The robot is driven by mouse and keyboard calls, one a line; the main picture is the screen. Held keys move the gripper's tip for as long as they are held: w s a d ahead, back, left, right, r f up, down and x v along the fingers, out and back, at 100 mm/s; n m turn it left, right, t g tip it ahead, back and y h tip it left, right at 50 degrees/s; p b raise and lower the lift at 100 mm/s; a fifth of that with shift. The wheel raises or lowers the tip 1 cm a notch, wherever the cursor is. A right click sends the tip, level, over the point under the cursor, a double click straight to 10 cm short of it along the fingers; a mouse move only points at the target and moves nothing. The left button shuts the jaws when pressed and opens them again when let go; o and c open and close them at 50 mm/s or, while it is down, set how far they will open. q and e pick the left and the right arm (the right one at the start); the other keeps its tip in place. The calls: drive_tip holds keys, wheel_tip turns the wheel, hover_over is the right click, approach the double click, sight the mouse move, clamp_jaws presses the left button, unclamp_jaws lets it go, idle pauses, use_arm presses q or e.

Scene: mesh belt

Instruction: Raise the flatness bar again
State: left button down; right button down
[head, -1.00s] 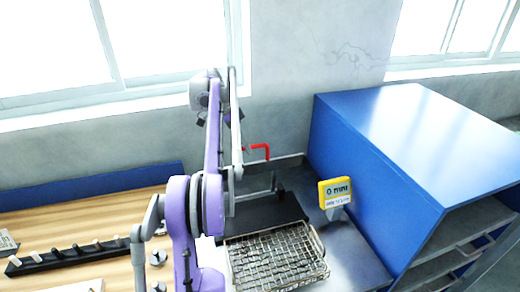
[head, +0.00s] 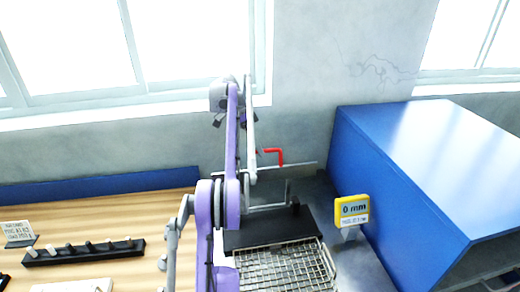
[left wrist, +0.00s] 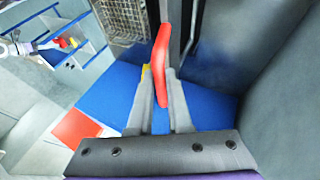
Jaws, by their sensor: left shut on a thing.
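A red handle (head: 275,152) stands at the back of the metal bench, beside the end of my left arm in the head view. In the left wrist view the red handle (left wrist: 161,42) lies between the two grey fingers of my left gripper (left wrist: 158,74), which is shut on it. In the head view the fingers are hard to make out. A thin grey horizontal bar (head: 300,167), which looks like the flatness bar, runs near the handle above a black plate (head: 262,233). A wire mesh (head: 282,268) lies in front. My right gripper is not in view.
A yellow display reading 0 mm (head: 351,209) stands right of the mesh. A large blue cabinet (head: 385,165) blocks the right side. A wooden table (head: 110,225) with a black peg rack (head: 85,252) is at left. The wall and windows are behind.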

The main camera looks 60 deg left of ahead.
use_arm(q)
drive_tip(key=shift+s+a+f, duration=0.1)
drive_tip(key=shift+s+f, duration=0.05)
drive_tip(key=c, duration=0.8)
unclamp_jaws()
drive_tip(key=shift+s+a, duration=0.1)
drive_tip(key=shift+a, duration=0.05)
drive_tip(key=shift+c, duration=0.2)
drive_tip(key=shift+d, duration=0.2)
